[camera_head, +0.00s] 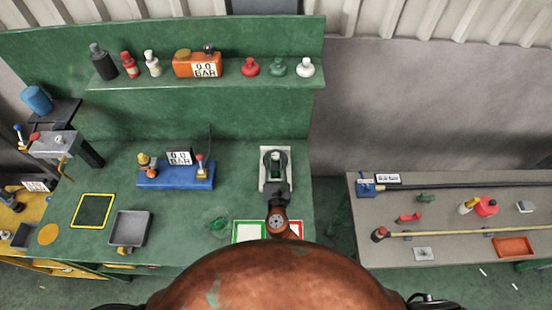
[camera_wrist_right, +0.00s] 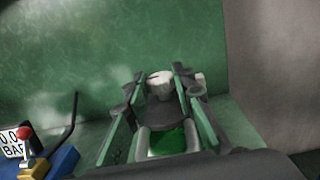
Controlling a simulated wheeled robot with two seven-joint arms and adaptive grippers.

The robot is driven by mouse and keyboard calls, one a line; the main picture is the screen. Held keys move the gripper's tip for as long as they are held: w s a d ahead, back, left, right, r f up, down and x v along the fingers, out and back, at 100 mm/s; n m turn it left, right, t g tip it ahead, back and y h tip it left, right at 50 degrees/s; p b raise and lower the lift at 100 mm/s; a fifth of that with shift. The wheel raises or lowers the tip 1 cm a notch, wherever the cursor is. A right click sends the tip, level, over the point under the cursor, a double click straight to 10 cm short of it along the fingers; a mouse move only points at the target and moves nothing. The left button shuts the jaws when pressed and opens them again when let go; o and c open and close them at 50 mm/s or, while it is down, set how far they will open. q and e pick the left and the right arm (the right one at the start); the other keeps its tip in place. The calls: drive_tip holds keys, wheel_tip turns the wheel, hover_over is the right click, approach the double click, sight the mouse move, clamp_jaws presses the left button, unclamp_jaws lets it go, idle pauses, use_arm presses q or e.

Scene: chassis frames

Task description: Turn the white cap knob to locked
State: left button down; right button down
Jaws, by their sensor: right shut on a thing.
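My right gripper (camera_head: 275,156) reaches down over a pale plate (camera_head: 263,181) at the right end of the green bench. In the right wrist view its two fingers (camera_wrist_right: 160,88) stand on either side of a small whitish knob (camera_wrist_right: 161,80), shut on it. The knob is largely hidden by the gripper in the head view. Below the knob, a green area with a pale rim shows in the wrist view. No lock mark can be read. A separate white-topped piece (camera_head: 305,68) stands on the shelf. My left gripper is not in view.
Red (camera_head: 250,68) and green (camera_head: 277,68) pieces and an orange gauge box (camera_head: 190,65) stand on the shelf. A blue gauge unit (camera_head: 176,175) and a grey tray (camera_head: 130,229) are on the bench. A grey table (camera_head: 460,220) stands right, past a gap.

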drive_tip(key=shift+m+h, duration=0.3)
drive_tip(key=shift+h, duration=0.2)
drive_tip(key=c, duration=1.6)
unclamp_jaws()
drive_tip(key=s, duration=1.2)
drive_tip(key=shift+a, duration=0.15)
drive_tip(key=shift+a, duration=0.1)
